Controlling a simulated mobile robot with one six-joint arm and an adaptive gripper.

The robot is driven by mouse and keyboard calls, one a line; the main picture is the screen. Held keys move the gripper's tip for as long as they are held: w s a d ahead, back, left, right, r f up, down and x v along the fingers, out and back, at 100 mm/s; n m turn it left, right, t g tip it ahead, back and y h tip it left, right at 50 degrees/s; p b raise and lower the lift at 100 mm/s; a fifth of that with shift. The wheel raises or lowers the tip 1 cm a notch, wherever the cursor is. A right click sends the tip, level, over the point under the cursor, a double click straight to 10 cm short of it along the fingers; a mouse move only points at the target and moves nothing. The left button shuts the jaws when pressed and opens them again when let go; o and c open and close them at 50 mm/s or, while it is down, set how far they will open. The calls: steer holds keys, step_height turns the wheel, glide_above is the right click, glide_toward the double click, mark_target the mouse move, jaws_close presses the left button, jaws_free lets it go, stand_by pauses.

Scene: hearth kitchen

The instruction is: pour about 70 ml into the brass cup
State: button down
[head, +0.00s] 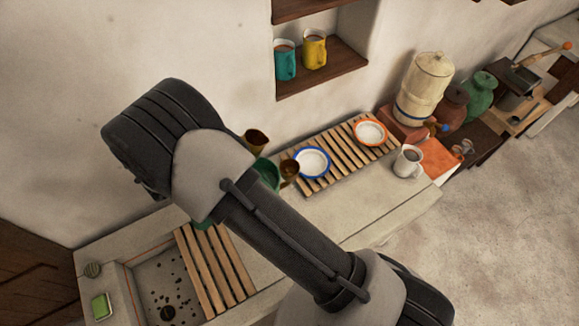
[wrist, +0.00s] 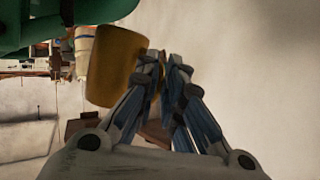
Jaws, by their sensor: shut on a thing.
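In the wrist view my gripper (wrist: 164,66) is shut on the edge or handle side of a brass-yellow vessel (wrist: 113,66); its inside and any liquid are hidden. In the head view two brown-brass vessels show just past my arm: an upper one (head: 256,137) with a dark mouth and a pointed lip, and a lower one (head: 289,170) near the slatted rack. I cannot tell for sure which of them is held. A green vessel (head: 268,172) is partly hidden behind my arm; green also fills the top left of the wrist view (wrist: 60,22). My gripper is hidden in the head view.
A slatted rack (head: 330,153) holds a blue-rimmed plate (head: 312,162) and an orange-rimmed plate (head: 369,132). A white mug (head: 408,161) stands near the counter's front edge. A sink (head: 165,290) lies at lower left. Teal (head: 285,62) and yellow (head: 313,50) mugs sit in a wall niche.

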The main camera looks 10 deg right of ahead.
stand_by(0.4)
steer(key=a+f+h+b, duration=0.1)
steer(key=f+n+h+b, duration=0.1)
steer(key=b, duration=0.1)
steer(key=a+f+n+h+b, duration=0.1)
steer(key=shift+w+a+f, duration=0.3)
steer(key=shift+a, duration=0.05)
stand_by(1.2)
